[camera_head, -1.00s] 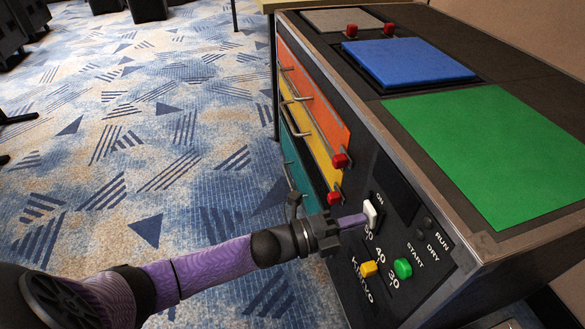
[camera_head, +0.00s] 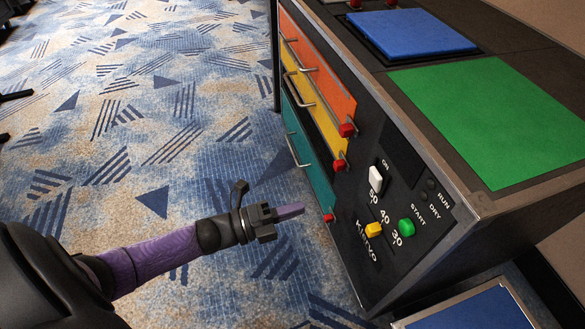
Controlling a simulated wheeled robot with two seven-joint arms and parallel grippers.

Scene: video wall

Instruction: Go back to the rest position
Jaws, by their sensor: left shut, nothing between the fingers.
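My left gripper (camera_head: 290,211) is shut and empty. It hangs over the carpet, left of the cabinet's front panel and apart from it. Its purple fingertips point right, towards the lower red knob (camera_head: 328,217). My left arm comes in from the lower left. The cabinet (camera_head: 455,215) has a control panel with a white switch (camera_head: 376,180) marked ON, a yellow button (camera_head: 373,229) and a green button (camera_head: 406,227). My right gripper is not in view.
Orange (camera_head: 325,75), yellow (camera_head: 318,110) and teal (camera_head: 308,155) drawers with metal handles look shut. Blue (camera_head: 408,34) and green (camera_head: 495,115) pads lie on the cabinet top. A blue-topped thing (camera_head: 480,310) stands at the lower right. Patterned carpet (camera_head: 130,130) at left is mostly clear.

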